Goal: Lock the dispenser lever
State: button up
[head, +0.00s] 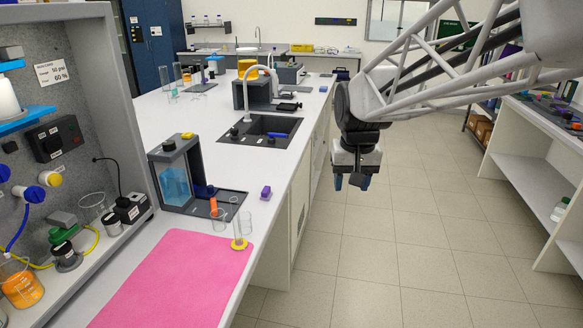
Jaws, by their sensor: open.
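My gripper (352,183) hangs open and empty, pointing down, over the floor to the right of the bench. It is well apart from everything on the bench. A dark-framed unit (195,165) with a blue vessel (175,187) inside stands on the bench at the left middle, with a yellow part on top; it may be the dispenser. I cannot make out a lever on it, nor whether one is locked. A grey rig panel (80,125) at the far left carries blue and yellow knobs (33,193).
A pink mat (180,275) covers the near bench. Glass cylinders (238,240) and a small purple block (266,192) stand near the bench's right edge. Farther back are a sink (265,128) and more glassware. The floor (400,240) is clear; another bench (540,130) stands right.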

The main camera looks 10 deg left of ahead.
jog(key=w+a+f+n, duration=0.1)
jog(key=w+a, duration=0.2)
jog(key=a, duration=0.3)
jog(key=w+a+f, duration=0.2)
jog(key=w+a, duration=0.2)
jog(key=a, duration=0.1)
jog(key=n+g, duration=0.1)
jog(key=n, duration=0.1)
send_over(214, 208)
notch_tip(214, 208, down, 13)
jog(key=shift+f, duration=0.15)
jog(key=shift+f, duration=3.9)
jog(key=shift+c, duration=0.5)
grip_shut()
